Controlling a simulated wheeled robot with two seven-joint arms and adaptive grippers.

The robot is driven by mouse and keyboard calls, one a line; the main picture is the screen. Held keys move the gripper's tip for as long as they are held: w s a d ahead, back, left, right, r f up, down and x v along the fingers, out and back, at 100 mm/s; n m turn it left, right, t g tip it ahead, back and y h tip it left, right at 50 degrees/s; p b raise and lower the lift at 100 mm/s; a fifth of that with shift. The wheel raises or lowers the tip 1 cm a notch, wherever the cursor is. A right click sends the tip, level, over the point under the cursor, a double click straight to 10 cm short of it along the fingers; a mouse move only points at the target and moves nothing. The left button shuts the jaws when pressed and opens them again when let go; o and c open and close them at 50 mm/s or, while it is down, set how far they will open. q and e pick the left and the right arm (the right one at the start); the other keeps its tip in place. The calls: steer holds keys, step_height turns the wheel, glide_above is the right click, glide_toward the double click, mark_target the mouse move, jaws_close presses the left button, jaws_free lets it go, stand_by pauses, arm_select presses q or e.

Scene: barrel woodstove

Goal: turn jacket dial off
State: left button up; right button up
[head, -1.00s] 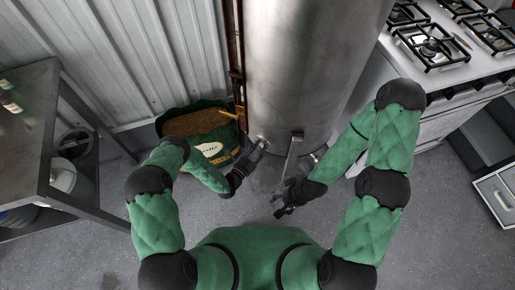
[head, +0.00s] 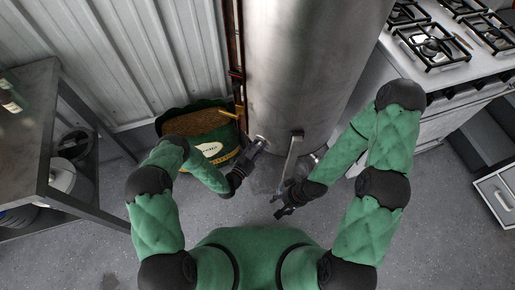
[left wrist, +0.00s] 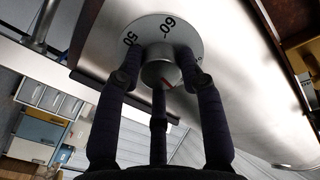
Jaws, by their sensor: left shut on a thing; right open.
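The jacket dial (left wrist: 166,27) is a round pale plate with dark numbers on the metal tank wall. In the left wrist view "50" and "60" can be read; another mark at the right is mostly covered. Its grey round knob (left wrist: 160,72) has a small red mark near its lower edge. My left gripper (left wrist: 160,80) has its dark fingers shut around the knob. In the head view my left gripper (head: 257,146) reaches the front of the tank (head: 300,70), and the dial is mostly hidden. My right gripper (head: 279,205) is open and empty, low in front of the tank.
A metal bar handle (head: 293,155) sticks out from the tank between my grippers. A green sack of pellets (head: 213,150) stands left of the tank. A steel table (head: 40,110) is at the left, a gas stove (head: 440,60) at the right. Floor in front is clear.

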arm_select(q)
steer(key=shift+n, duration=1)
steer(key=o, duration=1.1)
steer(key=shift+o, duration=0.2)
steer(key=v, duration=1.2)
